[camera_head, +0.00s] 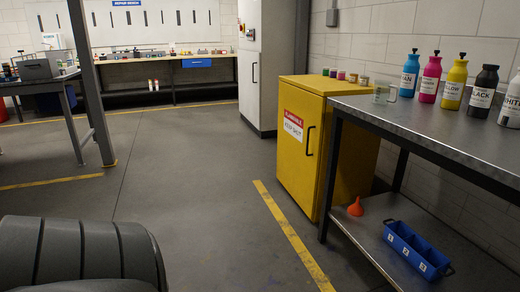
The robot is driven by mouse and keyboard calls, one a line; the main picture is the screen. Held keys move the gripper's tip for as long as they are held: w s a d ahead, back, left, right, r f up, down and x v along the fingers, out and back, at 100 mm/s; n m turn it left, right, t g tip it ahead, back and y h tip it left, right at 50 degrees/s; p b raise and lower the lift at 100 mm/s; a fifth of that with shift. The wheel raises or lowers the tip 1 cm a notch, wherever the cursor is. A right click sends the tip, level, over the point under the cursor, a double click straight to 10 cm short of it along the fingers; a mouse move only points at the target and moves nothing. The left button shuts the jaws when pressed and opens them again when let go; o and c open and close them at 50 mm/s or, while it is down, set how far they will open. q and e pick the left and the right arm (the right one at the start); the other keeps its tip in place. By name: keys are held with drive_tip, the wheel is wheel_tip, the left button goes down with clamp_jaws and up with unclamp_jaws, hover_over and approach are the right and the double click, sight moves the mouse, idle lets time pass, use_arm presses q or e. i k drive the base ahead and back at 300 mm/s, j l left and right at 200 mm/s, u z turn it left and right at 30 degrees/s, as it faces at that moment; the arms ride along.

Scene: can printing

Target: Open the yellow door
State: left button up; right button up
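The yellow cabinet (346,150) stands right of centre, beside the metal table. Its yellow door (296,166) faces left toward the aisle and looks shut. The door bears a red and white label (293,126) and a dark vertical handle (309,141) near its right edge. No gripper of mine is in view, and nothing touches the handle. A dark ribbed part of mine fills the lower left corner.
The metal table (440,131) stands close right of the cabinet, holding several ink bottles (431,78) and a clear cup (384,92). Its lower shelf holds an orange funnel (356,207) and a blue bin (416,250). Small jars (341,75) sit on the cabinet. Floor before the door is clear.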

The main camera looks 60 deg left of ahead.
sight(301, 112)
drive_tip(key=u, duration=1.5)
drive_tip(key=i+j+z, duration=0.15)
drive_tip(key=z, duration=0.3)
drive_tip(key=i+j+z, duration=0.1)
drive_tip(key=z, duration=0.3)
drive_tip(key=i+j+z, duration=0.1)
drive_tip(key=j+z, duration=0.2)
drive_tip(key=z, duration=0.15)
drive_tip(key=i+j+z, duration=0.1)
drive_tip(key=j+z, duration=0.3)
drive_tip(key=j, duration=0.7)
drive_tip(key=j+z, duration=0.15)
drive_tip(key=j, duration=0.95)
